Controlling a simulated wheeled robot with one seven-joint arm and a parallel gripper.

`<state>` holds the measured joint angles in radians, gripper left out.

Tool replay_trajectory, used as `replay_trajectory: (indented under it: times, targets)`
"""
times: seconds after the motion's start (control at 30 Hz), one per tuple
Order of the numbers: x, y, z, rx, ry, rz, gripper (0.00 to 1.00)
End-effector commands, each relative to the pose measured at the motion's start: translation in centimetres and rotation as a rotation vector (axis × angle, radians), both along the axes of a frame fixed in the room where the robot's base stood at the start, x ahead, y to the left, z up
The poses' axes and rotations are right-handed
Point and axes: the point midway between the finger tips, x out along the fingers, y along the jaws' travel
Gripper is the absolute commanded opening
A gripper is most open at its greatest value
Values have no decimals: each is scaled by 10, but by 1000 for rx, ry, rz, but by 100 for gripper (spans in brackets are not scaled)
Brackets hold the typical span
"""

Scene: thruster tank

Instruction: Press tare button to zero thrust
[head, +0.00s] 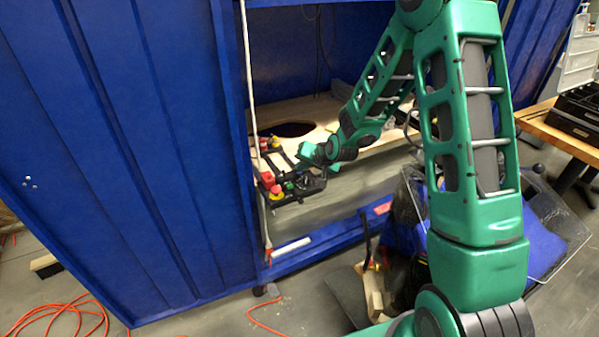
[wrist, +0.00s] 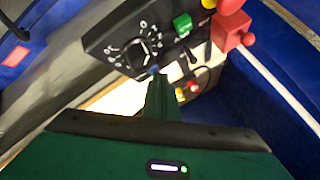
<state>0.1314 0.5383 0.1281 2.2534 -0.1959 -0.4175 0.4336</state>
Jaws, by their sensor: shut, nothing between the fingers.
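A black control box (head: 305,186) is mounted at the opening of the blue cabinet, in the middle of the head view. In the wrist view the box (wrist: 112,42) carries a black dial (wrist: 138,52) with white marks, a green button (wrist: 182,24), a yellow knob (wrist: 208,3) and red parts (wrist: 232,30). A small blue spot shows below the dial, close to my fingertips. I cannot read which control is the tare button. My gripper (wrist: 160,82) is shut and empty, with its green fingers pointing at the box's edge near the dial. Whether it touches cannot be told.
A wooden board (head: 350,118) with a dark round hole lies inside the cabinet (head: 130,130). Below the board is a grey tank wall (head: 340,190). A clear bin (head: 550,225) and a wooden table (head: 555,130) stand at right. Orange cable lies on the floor.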

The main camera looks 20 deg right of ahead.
Motion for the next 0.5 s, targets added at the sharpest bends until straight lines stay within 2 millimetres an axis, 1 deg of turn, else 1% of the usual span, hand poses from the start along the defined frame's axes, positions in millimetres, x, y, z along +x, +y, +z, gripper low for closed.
replay_trajectory:
  times: [0.23, 0.5]
  targets:
    - [0, 0, 2, 0, 0, 0, 0]
    - [0, 0, 14, 0, 0, 0, 0]
